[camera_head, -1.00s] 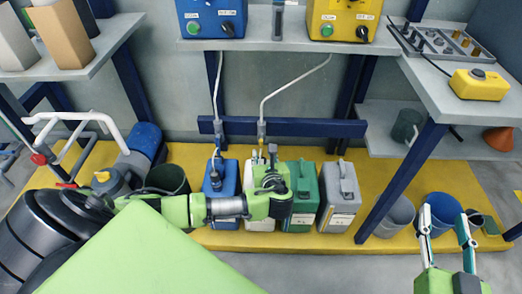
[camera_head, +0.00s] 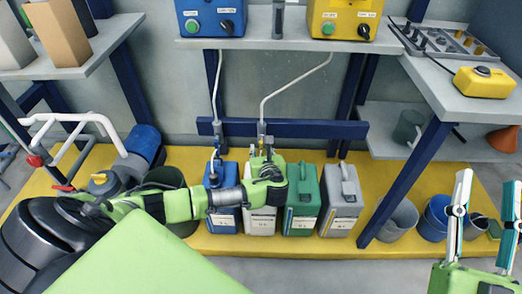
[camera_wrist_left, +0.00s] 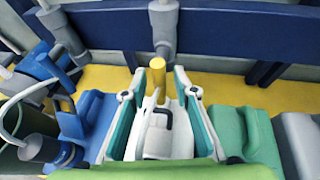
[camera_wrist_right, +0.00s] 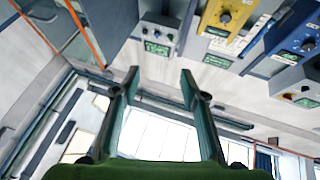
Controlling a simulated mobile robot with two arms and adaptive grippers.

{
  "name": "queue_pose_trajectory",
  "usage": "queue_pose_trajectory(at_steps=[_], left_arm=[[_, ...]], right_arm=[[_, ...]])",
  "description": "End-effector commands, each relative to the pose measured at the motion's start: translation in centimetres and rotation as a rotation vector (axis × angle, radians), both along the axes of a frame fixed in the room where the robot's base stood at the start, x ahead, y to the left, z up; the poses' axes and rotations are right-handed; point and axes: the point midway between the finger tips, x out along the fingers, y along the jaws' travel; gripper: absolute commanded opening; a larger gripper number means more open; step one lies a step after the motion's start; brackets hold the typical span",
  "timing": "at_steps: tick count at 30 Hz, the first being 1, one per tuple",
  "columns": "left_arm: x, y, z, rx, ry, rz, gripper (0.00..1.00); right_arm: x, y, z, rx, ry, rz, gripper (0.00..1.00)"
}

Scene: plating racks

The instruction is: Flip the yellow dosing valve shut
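In the left wrist view, the yellow dosing valve shows as a yellow cylindrical handle (camera_wrist_left: 157,78) below a grey pipe fitting, above a white canister (camera_wrist_left: 168,135). My left gripper (camera_wrist_left: 158,82) is open. Its two fingers stand on either side of the yellow handle, with gaps visible on both sides. In the head view my left gripper (camera_head: 262,150) reaches over the white canister (camera_head: 261,221) and largely hides the valve. My right gripper (camera_head: 489,183) is raised at the lower right, open and empty; it also shows open in the right wrist view (camera_wrist_right: 160,75).
A blue canister (camera_head: 222,216) stands left of the white one, green (camera_head: 301,215) and grey (camera_head: 340,205) canisters right. A blue beam (camera_head: 315,129) runs behind the pipes. Buckets (camera_head: 398,220) stand at right. Control boxes (camera_head: 340,18) sit on the shelf above.

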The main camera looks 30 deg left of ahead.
Motion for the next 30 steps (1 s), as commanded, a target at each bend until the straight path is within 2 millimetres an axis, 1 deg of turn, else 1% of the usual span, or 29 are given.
queue_pose_trajectory(at_steps=[2,3,6,14,17,23,26,29,30], left_arm=[[0.0,0.0,0.0,0.000,0.000,0.000,0.27],[0.0,0.0,0.0,0.000,0.000,0.000,0.24],[0.0,0.0,0.0,0.000,0.000,0.000,0.00],[0.0,0.0,0.0,-0.002,-0.002,0.000,0.00],[0.0,0.0,0.1,-0.010,-0.006,0.001,0.00],[0.0,-0.1,0.2,-0.050,-0.029,0.002,0.00],[0.0,-0.2,0.2,-0.083,-0.049,0.001,0.00],[0.1,-0.3,0.3,-0.125,-0.075,0.002,0.00],[0.1,-0.3,0.3,-0.143,-0.085,0.002,0.00]], right_arm=[[0.0,0.0,0.0,0.000,0.000,0.000,0.40],[0.0,0.0,0.0,0.000,0.001,0.000,0.40],[0.0,0.0,0.0,0.000,0.001,0.000,0.40],[0.1,0.0,-0.1,-0.001,0.005,0.000,0.40],[0.3,0.1,-0.4,-0.007,0.025,0.000,0.40],[1.5,-0.1,-3.1,-0.048,0.169,-0.012,0.40],[2.1,-0.2,-5.4,-0.078,0.279,-0.017,0.40],[2.5,-0.5,-8.1,-0.111,0.407,-0.024,0.40],[2.5,-0.6,-9.3,-0.125,0.462,-0.028,0.40]])
